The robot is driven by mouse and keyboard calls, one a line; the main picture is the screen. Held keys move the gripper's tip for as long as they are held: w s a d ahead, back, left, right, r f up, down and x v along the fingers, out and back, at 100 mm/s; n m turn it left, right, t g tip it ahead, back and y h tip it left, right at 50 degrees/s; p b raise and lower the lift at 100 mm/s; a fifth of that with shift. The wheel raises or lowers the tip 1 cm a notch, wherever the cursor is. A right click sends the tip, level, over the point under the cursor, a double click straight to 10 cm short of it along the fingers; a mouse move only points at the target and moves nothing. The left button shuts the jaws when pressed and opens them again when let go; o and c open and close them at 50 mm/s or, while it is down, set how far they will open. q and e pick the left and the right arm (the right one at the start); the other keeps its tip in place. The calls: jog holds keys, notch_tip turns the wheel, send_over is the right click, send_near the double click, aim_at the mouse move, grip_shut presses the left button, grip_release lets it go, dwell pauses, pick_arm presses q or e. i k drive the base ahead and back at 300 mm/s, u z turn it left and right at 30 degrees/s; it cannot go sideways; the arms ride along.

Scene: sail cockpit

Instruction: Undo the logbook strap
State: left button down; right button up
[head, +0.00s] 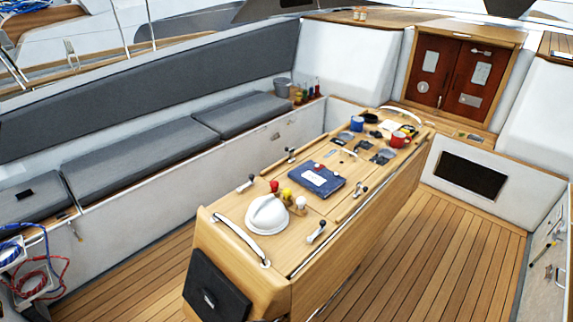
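A dark blue logbook (308,183) lies flat on the wooden cockpit table (232,238), near its middle. Small pale marks show on its cover. The strap is too small to make out, so I cannot tell whether it is fastened. Neither of my grippers is in the head view.
A white dome-shaped object (267,214) and small red, yellow and white items stand at the table's near end. A blue mug (357,124), a red mug (397,140) and other small items stand toward the far end. Grey-cushioned benches (140,147) line the left.

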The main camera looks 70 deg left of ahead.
aim_at(318, 167)
jog(key=u, duration=0.9)
jog(key=i, duration=0.75)
jog(key=u, duration=0.8)
